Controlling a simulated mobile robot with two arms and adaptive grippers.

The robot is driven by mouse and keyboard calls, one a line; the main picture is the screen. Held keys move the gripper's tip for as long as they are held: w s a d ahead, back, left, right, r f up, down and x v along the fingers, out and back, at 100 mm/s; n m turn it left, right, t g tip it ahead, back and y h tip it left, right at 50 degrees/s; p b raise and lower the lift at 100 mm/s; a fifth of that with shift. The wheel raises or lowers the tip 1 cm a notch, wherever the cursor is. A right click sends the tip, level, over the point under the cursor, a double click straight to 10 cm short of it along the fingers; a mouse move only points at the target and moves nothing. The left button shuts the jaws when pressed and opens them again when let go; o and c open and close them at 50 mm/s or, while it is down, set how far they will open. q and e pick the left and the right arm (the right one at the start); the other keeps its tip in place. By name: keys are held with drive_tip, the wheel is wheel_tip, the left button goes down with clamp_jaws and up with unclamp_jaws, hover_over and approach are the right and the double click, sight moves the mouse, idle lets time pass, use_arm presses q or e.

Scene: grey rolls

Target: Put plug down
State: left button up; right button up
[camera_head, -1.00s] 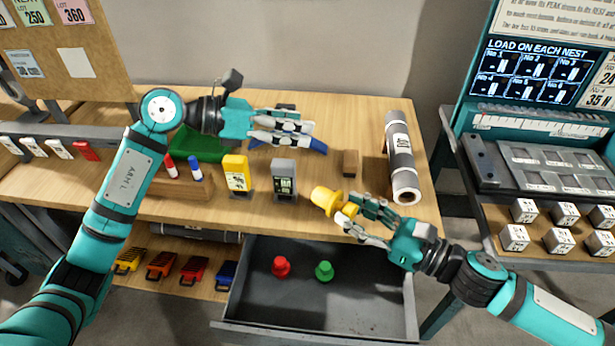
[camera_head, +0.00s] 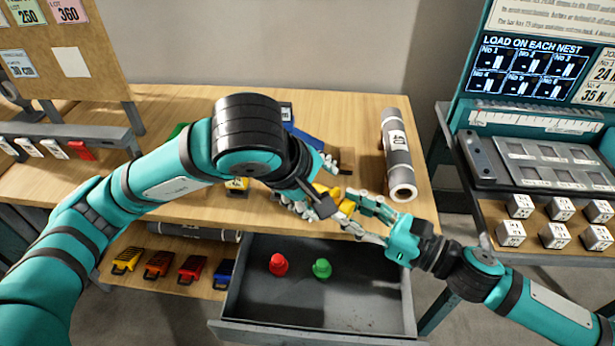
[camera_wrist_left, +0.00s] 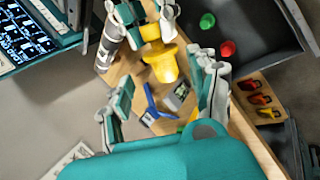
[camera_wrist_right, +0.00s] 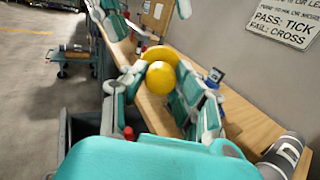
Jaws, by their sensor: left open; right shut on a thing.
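The yellow plug (camera_head: 327,190) is held above the front of the workbench by my right gripper (camera_head: 358,208), which is shut on its narrow end. In the head view my left arm and gripper partly hide it. My left gripper (camera_head: 312,197) is open close to the plug. In the left wrist view the plug (camera_wrist_left: 162,62) points its wide end toward the space between the open left fingers (camera_wrist_left: 163,88); I cannot tell whether they touch it. The right wrist view shows the plug (camera_wrist_right: 160,62) between the right fingers.
An open grey drawer (camera_head: 330,308) below holds a red plug (camera_head: 278,265) and a green plug (camera_head: 322,268). A grey roll (camera_head: 397,155) lies on the bench (camera_head: 345,110) at right. The drawer has much bare floor.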

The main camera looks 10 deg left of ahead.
use_arm(q)
drive_tip(key=x, duration=0.6)
drive_tip(key=shift+f, duration=0.1)
drive_tip(key=c, duration=0.9)
use_arm(e)
drive_tip(key=o, duration=1)
